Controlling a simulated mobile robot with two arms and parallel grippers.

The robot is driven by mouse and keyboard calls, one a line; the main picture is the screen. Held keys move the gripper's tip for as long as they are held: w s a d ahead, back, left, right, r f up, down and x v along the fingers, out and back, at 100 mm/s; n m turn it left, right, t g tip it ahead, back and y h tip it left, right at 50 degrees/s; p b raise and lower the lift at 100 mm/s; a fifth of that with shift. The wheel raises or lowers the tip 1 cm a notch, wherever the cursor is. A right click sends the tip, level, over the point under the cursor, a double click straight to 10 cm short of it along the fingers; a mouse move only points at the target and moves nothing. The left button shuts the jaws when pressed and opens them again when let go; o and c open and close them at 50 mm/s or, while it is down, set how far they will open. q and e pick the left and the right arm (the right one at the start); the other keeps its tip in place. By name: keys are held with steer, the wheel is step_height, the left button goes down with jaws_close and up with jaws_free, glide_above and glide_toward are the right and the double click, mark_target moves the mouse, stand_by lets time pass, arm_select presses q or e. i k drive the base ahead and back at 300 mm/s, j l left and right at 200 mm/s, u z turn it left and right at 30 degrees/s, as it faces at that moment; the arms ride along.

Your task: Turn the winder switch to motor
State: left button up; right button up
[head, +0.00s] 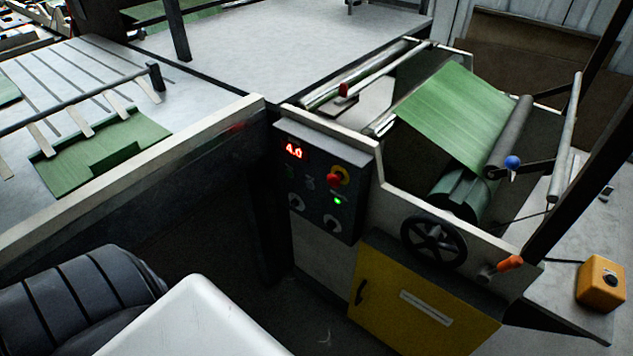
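A dark control panel (318,185) stands on the front of the machine. Its red display (294,151) reads 4.0. It carries a red mushroom button (334,181) on a yellow ring, a lit green lamp (338,201) and two rotary knobs, a left knob (297,202) and a right knob (332,223). I cannot read any label, so I cannot tell which control is the winder switch. Neither of my grippers is in view.
A green web (460,112) runs down to a green roll (460,193). A black handwheel (433,240), an orange-handled lever (509,263) and a yellow cabinet (415,305) are below. A long pale rail (140,172) borders the left table. Dark floor shows before the panel.

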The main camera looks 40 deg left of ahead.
mark_target(294, 203)
steer(key=u, duration=1.4)
